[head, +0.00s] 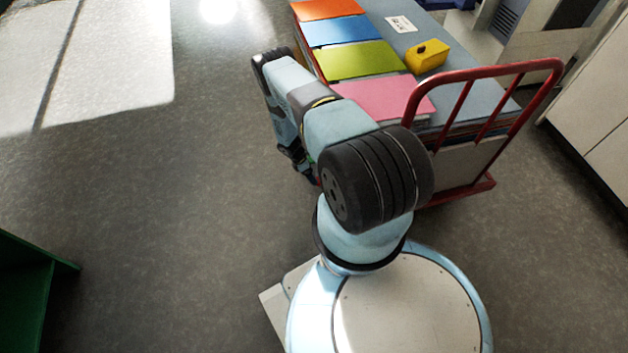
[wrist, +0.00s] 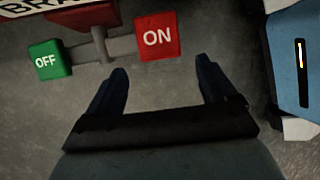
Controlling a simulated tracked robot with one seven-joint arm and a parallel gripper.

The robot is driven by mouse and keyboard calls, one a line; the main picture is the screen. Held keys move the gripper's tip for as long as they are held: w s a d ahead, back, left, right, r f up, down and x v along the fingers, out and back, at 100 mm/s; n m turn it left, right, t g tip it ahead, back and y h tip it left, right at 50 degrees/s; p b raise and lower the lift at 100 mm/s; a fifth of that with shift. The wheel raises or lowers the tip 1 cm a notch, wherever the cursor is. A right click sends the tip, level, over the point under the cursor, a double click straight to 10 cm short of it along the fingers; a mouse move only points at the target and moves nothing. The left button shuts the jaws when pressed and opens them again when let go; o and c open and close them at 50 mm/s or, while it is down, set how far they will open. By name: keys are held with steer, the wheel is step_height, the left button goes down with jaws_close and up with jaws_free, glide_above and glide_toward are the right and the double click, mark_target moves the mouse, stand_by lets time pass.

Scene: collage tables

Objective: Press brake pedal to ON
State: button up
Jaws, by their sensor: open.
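The brake pedal shows at the top of the wrist view as a grey bar on a red post (wrist: 99,40). Its left end carries a green OFF pad (wrist: 50,61) and its right end a red ON pad (wrist: 158,36). I cannot tell which way the pedal is tipped. My gripper (wrist: 164,78) is open and empty, with its two dark fingers apart. The ON pad lies ahead of the gap between the fingertips, and no contact shows. In the head view my arm largely hides the gripper, and the pedal cannot be made out.
A red-framed cart (head: 491,183) stands ahead, loaded with coloured folders (head: 358,61) and a yellow box (head: 427,55). White cabinets (head: 590,100) stand at right. A green shelf (head: 30,290) is at lower left. The grey floor (head: 170,200) at left is clear.

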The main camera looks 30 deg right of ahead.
steer(key=shift+x, duration=2.1)
steer(key=shift+c, duration=0.3)
